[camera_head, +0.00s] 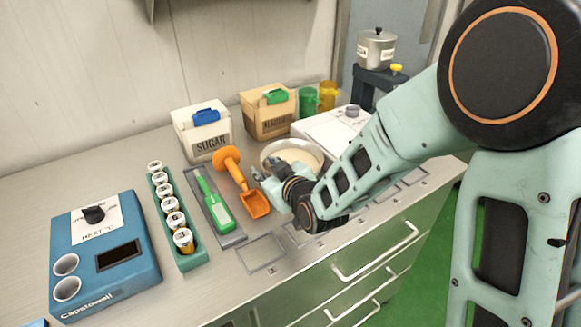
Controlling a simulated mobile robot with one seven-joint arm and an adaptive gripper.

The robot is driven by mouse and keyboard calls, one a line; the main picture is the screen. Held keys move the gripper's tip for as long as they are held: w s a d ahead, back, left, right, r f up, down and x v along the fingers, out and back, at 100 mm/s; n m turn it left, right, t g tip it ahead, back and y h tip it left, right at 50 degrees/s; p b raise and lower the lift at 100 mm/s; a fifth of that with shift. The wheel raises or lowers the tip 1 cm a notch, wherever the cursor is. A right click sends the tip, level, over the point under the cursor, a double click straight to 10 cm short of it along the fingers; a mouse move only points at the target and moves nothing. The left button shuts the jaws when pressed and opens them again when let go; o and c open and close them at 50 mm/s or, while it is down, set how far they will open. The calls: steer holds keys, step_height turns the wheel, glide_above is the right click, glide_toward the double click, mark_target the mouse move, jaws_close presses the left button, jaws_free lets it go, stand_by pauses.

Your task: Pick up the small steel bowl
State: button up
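A round steel bowl (267,151) sits on the steel worktop in front of the almonds box and beside the white appliance. Its inside looks pale; I cannot tell whether that is contents or the bowl's own surface. My gripper (259,173) is at the bowl's near left side, and my wrist covers part of the bowl's near rim. I cannot tell whether the fingers touch the rim or are apart from it. The fingertips are small and partly turned away, so their opening is unclear.
The sugar box (211,147), almonds box (272,126) and white appliance (327,131) stand around the bowl. Vial rack (160,180) and blue heater (122,277) are farther left.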

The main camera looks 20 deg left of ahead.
steer(key=shift+c, duration=0.5)
jaws_close()
steer(key=shift+r, duration=0.1)
